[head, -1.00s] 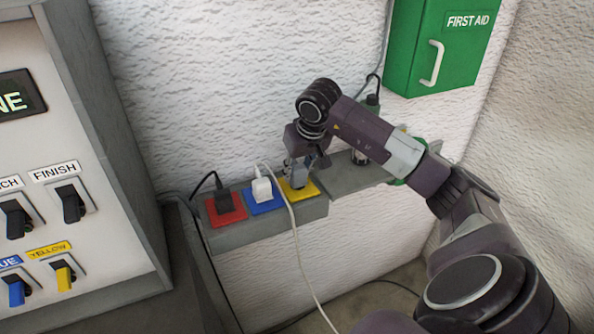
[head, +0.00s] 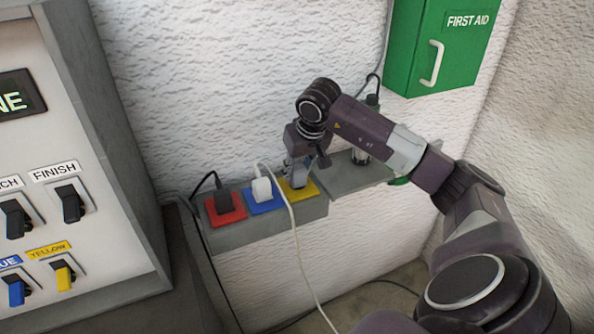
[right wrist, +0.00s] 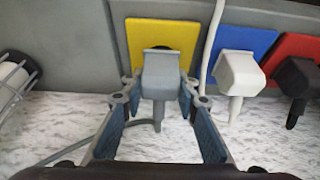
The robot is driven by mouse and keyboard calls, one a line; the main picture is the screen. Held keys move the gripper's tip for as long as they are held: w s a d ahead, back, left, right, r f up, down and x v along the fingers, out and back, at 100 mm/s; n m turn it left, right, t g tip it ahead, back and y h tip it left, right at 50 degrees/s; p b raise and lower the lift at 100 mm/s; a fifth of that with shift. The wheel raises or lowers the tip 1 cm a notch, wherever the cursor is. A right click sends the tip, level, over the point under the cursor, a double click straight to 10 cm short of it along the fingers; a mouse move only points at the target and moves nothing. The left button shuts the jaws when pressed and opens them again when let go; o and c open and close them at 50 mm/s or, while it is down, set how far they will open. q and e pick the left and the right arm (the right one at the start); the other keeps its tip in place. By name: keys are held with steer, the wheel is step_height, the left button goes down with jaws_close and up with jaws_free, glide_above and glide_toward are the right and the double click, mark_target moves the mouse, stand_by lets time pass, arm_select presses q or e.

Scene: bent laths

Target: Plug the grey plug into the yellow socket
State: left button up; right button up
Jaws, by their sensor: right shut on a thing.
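The yellow socket (head: 311,187) is the right one of three sockets on the grey ledge; it also shows in the right wrist view (right wrist: 140,33). My right gripper (head: 297,177) is over it, pointing down. In the right wrist view, its fingers (right wrist: 158,94) are shut on the grey plug (right wrist: 160,72), one on each side. The plug is in front of the yellow plate, with part of the dark round socket face showing past it. I cannot tell whether it is seated or just above. My left gripper is not in view.
A white plug (head: 261,189) is at the blue socket (head: 265,207), close beside, its white cord running down past the ledge. A black plug (head: 222,201) is at the red socket (head: 226,215). A green first aid box (head: 440,45) hangs above right. A switch panel (head: 75,190) stands left.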

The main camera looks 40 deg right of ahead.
steer(key=shift+f+b, duration=0.4)
steer(key=shift+f, duration=0.15)
steer(key=o, duration=1.2)
steer(key=shift+c, duration=0.2)
steer(key=shift+r, duration=0.1)
steer(key=v, duration=1.2)
